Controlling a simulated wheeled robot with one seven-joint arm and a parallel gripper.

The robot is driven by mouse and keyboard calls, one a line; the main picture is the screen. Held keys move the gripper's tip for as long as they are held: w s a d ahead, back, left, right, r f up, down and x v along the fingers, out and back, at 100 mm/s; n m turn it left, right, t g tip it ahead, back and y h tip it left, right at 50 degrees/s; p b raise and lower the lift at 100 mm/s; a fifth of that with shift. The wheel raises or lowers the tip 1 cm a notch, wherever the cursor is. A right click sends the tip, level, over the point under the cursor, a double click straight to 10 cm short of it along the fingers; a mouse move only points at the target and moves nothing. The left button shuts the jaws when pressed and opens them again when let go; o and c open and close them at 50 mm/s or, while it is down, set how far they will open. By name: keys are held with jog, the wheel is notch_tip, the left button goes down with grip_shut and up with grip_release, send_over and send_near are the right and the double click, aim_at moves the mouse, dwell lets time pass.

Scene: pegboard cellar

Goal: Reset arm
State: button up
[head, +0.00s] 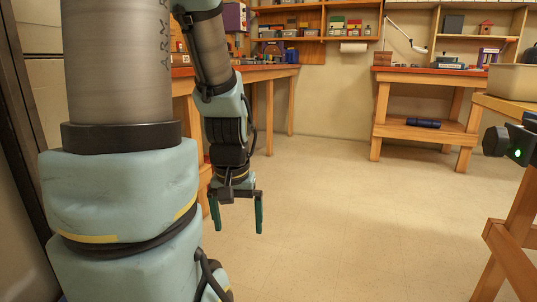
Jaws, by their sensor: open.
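My arm comes down the left side of the head view, with pale blue padding and grey metal links. My gripper (238,214) hangs at its end, pointing down, left of the picture's middle. Its two dark green fingers stand apart with nothing between them. It is over open floor and touches nothing that I can see.
A workbench (265,72) stands behind my arm at the left. Another bench (420,75) with a lower shelf (396,126) stands at the back right. A wooden table (505,108) bearing a bin (512,82) is at the right edge. The tiled floor (320,210) between is clear.

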notch_tip(320, 180, up, 34)
jog(key=p, duration=3.1)
jog(key=shift+f+p, duration=0.2)
jog(key=shift+p, duration=0.15)
